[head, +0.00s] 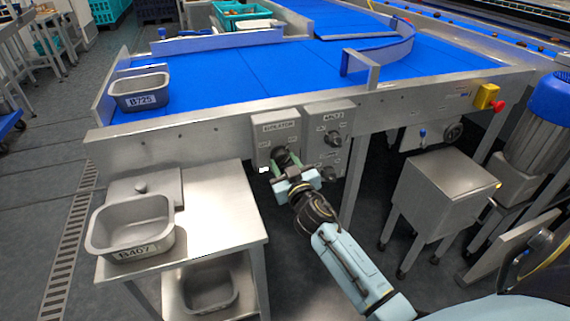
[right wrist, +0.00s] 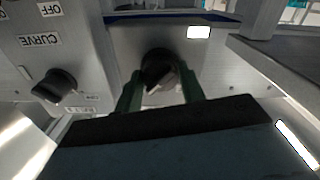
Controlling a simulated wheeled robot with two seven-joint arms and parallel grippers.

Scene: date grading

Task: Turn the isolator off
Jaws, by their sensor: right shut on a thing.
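The isolator box (head: 276,127) is a grey panel with an "ISOLATOR" label, fixed to the front of the conveyor frame. Its dark rotary knob (head: 280,154) is partly hidden by my right gripper (head: 286,164). In the right wrist view the knob (right wrist: 157,68) sits between the two green fingers of my right gripper (right wrist: 160,88), which is shut on it. The knob's exact pointing direction is hard to read behind the fingers. My left gripper is not in view.
A second panel (head: 342,113) with dark knobs stands right beside the isolator. Below left is a steel table (head: 222,205) with a grey tub (head: 132,250). A steel cabinet (head: 447,185) stands to the right. A red emergency button (head: 498,106) is farther right.

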